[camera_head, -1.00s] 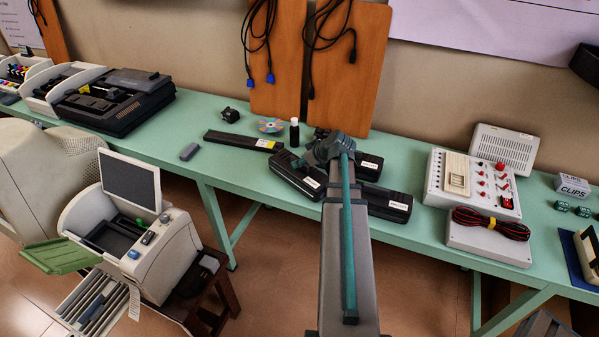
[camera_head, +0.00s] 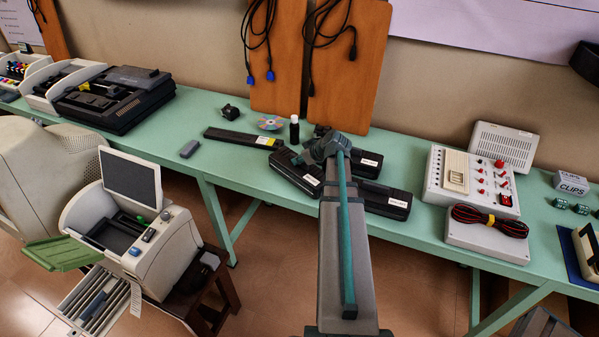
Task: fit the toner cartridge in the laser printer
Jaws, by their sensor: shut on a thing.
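Several long black cartridges with white labels lie on the green bench: a left one (camera_head: 285,165), one behind my arm on the right (camera_head: 368,163) and one in front of it (camera_head: 386,201). My gripper (camera_head: 306,160) is at the far end of my arm, over the left cartridge. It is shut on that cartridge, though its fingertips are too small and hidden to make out. What looks like the laser printer (camera_head: 178,240) is a beige machine at the lower left. Its lid (camera_head: 131,179) is raised and its dark inside is open.
A control panel (camera_head: 445,205) with a red-and-black cable is on the right. A black machine (camera_head: 140,110) is at the back left. The bench between is mostly clear.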

